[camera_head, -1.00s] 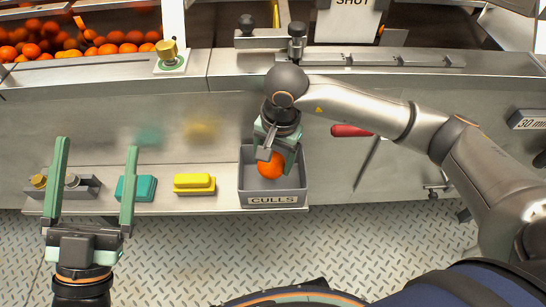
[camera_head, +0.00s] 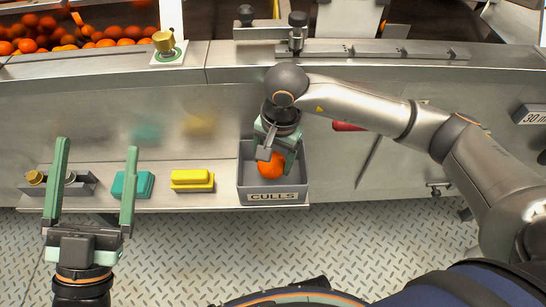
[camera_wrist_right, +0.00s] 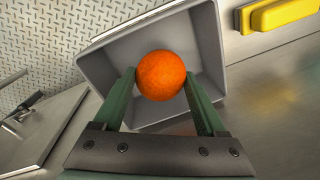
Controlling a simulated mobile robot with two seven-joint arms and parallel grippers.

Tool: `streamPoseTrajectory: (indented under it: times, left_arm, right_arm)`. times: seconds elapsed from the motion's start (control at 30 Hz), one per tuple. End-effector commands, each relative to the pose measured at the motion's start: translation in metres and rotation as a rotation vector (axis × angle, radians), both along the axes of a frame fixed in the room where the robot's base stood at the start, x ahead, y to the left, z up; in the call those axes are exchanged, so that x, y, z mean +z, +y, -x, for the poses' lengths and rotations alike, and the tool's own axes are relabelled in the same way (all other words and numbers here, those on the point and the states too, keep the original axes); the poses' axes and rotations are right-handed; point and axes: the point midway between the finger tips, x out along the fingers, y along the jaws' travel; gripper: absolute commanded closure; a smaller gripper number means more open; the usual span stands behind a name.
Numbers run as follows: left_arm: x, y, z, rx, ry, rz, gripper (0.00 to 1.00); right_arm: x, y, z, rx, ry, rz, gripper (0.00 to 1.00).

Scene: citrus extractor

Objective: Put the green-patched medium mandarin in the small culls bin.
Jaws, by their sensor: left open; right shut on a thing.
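An orange mandarin (camera_head: 271,165) is between the fingers of my right gripper (camera_head: 272,152), which is shut on it. In the right wrist view the mandarin (camera_wrist_right: 161,76) sits at the fingertips, over the grey bin's opening; no green patch shows on the visible side. The small grey culls bin (camera_head: 272,197), labelled CULLS, stands on the shelf, and its wall also shows in the right wrist view (camera_wrist_right: 209,45). I cannot tell whether the fruit touches the bin floor. My left gripper (camera_head: 97,145) is open and empty at the left, in front of the shelf.
A yellow block (camera_head: 192,180) and a teal block (camera_head: 132,185) lie on the shelf left of the bin. Many mandarins (camera_head: 90,35) fill the upper left. A red handle (camera_head: 348,127) is right of the bin.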

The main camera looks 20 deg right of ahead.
Motion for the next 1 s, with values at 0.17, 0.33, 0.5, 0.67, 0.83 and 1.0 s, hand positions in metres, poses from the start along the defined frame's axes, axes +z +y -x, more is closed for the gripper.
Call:
streamPoseTrajectory:
  times: [0.17, 0.33, 0.5, 0.67, 0.83, 1.0]
  left_arm:
    - [-0.007, 0.000, 0.000, 0.000, 0.000, 0.000, 0.08]
    - [-0.012, 0.000, 0.000, 0.000, 0.000, 0.000, 0.08]
    - [-0.017, 0.000, 0.000, 0.000, 0.000, 0.000, 0.08]
    - [-0.018, 0.000, 0.000, 0.000, 0.000, 0.000, 0.08]
    - [-0.017, 0.000, 0.000, 0.000, 0.000, 0.000, 0.08]
    - [-0.017, 0.000, 0.000, 0.000, 0.000, 0.000, 0.08]
  right_arm:
    - [-0.006, 0.000, 0.000, 0.000, -0.001, -0.001, 0.86]
    - [-0.011, 0.000, 0.000, 0.000, -0.001, -0.001, 0.86]
    - [-0.016, 0.000, 0.000, 0.000, 0.000, 0.000, 0.86]
    - [-0.017, 0.000, 0.000, 0.000, 0.000, 0.000, 0.86]
    - [-0.016, 0.000, 0.000, 0.000, 0.000, 0.000, 0.86]
    - [-0.016, 0.000, 0.000, 0.000, 0.000, 0.000, 0.07]
